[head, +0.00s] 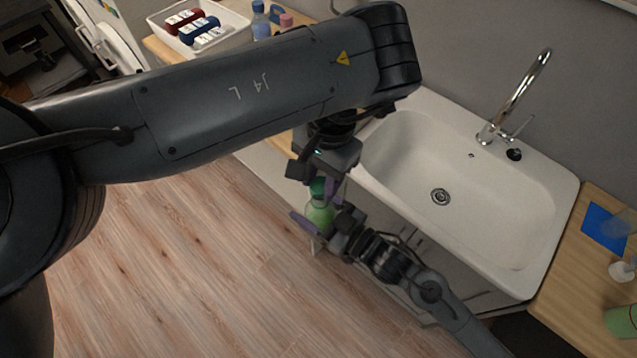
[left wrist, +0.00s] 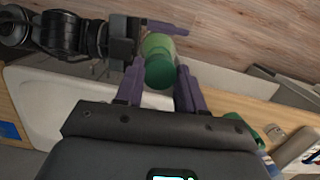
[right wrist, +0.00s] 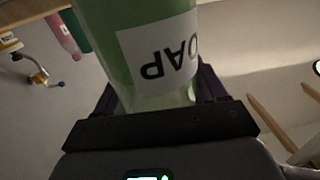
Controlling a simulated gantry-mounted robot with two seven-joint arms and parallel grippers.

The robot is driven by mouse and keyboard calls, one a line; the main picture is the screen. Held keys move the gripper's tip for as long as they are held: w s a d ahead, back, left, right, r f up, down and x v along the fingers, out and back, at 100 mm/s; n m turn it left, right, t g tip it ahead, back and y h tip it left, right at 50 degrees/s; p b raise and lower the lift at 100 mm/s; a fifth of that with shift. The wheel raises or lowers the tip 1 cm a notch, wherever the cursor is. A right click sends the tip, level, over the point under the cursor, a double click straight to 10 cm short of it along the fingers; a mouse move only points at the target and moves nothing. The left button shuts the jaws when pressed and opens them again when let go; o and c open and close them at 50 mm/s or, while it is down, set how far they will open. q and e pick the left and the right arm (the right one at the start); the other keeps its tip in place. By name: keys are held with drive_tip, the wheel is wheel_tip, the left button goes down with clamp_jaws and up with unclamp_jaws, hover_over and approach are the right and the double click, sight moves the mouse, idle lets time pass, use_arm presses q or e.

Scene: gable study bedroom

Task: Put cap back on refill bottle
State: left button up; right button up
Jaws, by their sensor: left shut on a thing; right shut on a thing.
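A translucent green refill bottle (head: 320,213) is held in front of the sink, above the floor. My right gripper (head: 318,222) is shut on it; in the right wrist view the bottle (right wrist: 120,45) fills the space between the fingers, its white label showing upside-down letters. The dark green cap (head: 318,187) is at the top of the bottle. My left gripper (left wrist: 160,82) is shut on the cap, which shows between its purple fingers in the left wrist view (left wrist: 160,72), in line with the bottle. Whether the cap is seated or just above the neck, I cannot tell.
The white sink (head: 400,140) with a chrome tap (head: 515,95) is behind the bottle. A white tray (head: 160,30) of bottles or rolls and a blue bottle (head: 261,22) stand at the back left. A blue mat (head: 604,226) and green cup (head: 622,320) are on the right counter.

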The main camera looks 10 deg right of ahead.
sight(320, 215)
use_arm(q)
drive_tip(key=shift+f, duration=0.15)
drive_tip(key=shift+f, duration=0.75)
drive_tip(key=shift+f, duration=0.55)
